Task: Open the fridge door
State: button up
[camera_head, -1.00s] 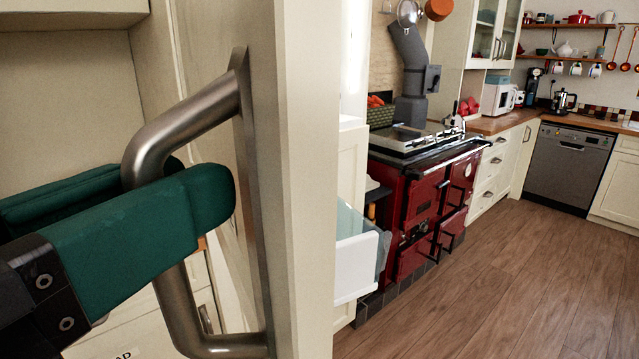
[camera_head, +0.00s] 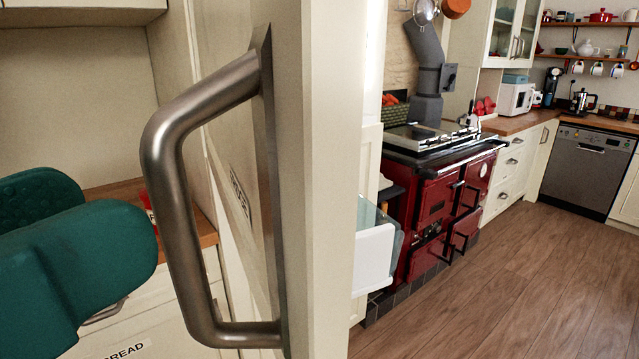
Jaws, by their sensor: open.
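The cream fridge door (camera_head: 332,190) stands nearly edge-on in the middle of the view, swung open. To its right, a glass shelf and a white drawer (camera_head: 374,262) stick out past its edge. The grey metal bar handle (camera_head: 172,170) is on the door's left face. My gripper (camera_head: 104,212), with green fingers, is open and empty to the left of the handle. A visible gap separates the fingertips from the bar.
A red range cooker (camera_head: 440,215) stands beyond the door, with a counter and a grey dishwasher (camera_head: 586,168) farther back. The wooden floor (camera_head: 500,285) at right is clear. A cabinet with a bread drawer (camera_head: 130,335) is at lower left.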

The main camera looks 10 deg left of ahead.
jog(key=v, duration=0.5)
jog(key=shift+s, duration=0.1)
dwell(0.5)
